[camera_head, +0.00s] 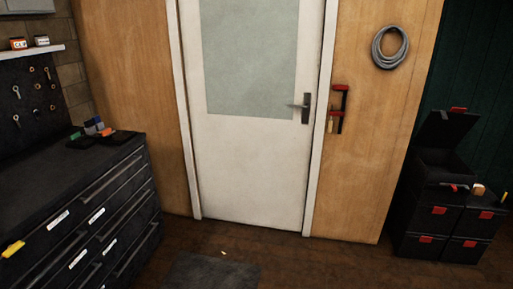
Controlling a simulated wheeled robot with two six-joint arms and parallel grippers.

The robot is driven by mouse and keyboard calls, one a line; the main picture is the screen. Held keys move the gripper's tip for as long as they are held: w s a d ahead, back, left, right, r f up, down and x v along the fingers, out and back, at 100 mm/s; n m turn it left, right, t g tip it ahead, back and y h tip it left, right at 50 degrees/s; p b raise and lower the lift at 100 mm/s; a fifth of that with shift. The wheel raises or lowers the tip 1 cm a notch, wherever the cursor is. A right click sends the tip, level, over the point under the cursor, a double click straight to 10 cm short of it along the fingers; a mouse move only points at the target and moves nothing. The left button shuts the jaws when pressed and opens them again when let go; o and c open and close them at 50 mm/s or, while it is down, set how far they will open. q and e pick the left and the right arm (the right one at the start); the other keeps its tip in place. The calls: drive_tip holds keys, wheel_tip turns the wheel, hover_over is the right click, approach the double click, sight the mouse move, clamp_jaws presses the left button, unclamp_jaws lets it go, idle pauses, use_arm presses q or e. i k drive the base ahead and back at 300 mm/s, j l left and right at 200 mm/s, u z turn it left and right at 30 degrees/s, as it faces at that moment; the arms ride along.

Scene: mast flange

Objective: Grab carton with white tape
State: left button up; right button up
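I see no carton that I can make out as one with white tape. A small brown and white object (478,189) sits on the black boxes at the right; it is too small to tell what it is. Neither of my grippers is in view.
A black drawer cabinet (92,218) stands at the left with small items on top. A closed white door (250,170) is ahead. Black boxes with red latches (428,217) are stacked at the right, one lid open. A dark mat (212,272) lies on the mostly clear floor.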

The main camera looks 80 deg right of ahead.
sight(478, 188)
drive_tip(key=z, duration=4.45)
